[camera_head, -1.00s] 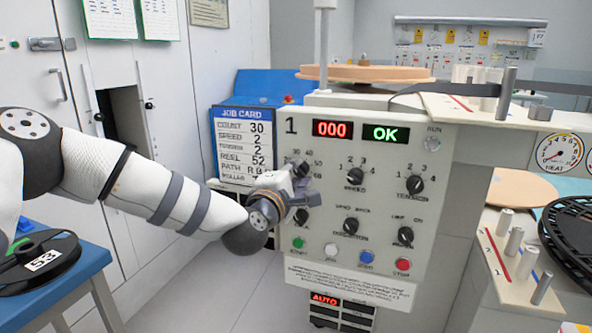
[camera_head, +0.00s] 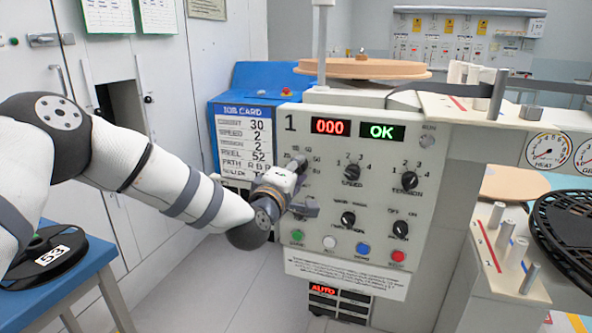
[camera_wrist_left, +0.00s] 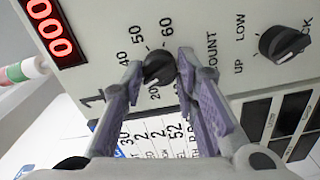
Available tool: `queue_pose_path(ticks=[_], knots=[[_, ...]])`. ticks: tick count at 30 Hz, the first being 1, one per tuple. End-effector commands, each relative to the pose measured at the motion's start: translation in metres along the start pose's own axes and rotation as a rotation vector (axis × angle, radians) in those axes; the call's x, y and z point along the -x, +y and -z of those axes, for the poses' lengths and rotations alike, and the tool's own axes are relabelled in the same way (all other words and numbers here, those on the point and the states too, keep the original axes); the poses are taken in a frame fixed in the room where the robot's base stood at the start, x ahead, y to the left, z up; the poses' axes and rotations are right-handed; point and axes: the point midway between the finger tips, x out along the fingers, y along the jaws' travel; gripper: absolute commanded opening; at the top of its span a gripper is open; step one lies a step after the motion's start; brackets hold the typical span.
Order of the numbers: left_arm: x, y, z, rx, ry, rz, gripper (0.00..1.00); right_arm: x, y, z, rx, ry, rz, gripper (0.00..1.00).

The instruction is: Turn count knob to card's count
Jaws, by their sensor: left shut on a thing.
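The count knob (camera_wrist_left: 160,69) is dark and round, at the upper left of the grey station 1 panel. In the left wrist view the marks 20, 40, 50 and 60 show around it; its exact pointer setting is unclear. My left gripper (camera_wrist_left: 158,70) has one finger on each side of the knob and is shut on it. In the head view my left gripper (camera_head: 300,180) covers the knob. The blue-headed job card (camera_head: 243,140) left of the panel reads count 30, speed 2, tension 2, reel 52. My right gripper is out of view.
The red display (camera_head: 331,127) reads 000 and the green one (camera_head: 383,132) reads OK. The speed knob (camera_head: 351,172), tension knob (camera_head: 409,180) and lower knobs sit close by. A blue table (camera_head: 85,283) with a reel marked 53 stands at left.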

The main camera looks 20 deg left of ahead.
Motion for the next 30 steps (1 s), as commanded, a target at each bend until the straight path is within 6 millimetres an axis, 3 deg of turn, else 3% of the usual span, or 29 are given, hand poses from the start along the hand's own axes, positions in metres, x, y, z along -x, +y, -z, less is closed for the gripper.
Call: queue_pose_path(ticks=[7, 8, 10, 20, 23, 30], knots=[[0.000, 0.000, 0.001, 0.000, 0.001, -0.001, 0.00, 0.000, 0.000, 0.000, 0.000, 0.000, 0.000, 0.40], [0.000, 0.000, 0.001, 0.000, 0.001, -0.001, 0.32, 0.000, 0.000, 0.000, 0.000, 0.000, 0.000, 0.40], [0.000, 0.000, 0.000, 0.001, 0.001, -0.001, 0.48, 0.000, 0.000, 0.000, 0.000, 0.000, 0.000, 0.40], [0.003, 0.000, 0.000, 0.001, 0.000, 0.000, 0.48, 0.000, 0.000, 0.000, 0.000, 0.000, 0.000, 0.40], [0.018, -0.001, 0.000, 0.001, -0.001, 0.002, 0.48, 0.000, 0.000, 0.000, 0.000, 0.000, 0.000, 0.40], [0.084, 0.000, 0.000, 0.003, -0.001, 0.002, 0.48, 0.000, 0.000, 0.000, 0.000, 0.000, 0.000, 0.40]])
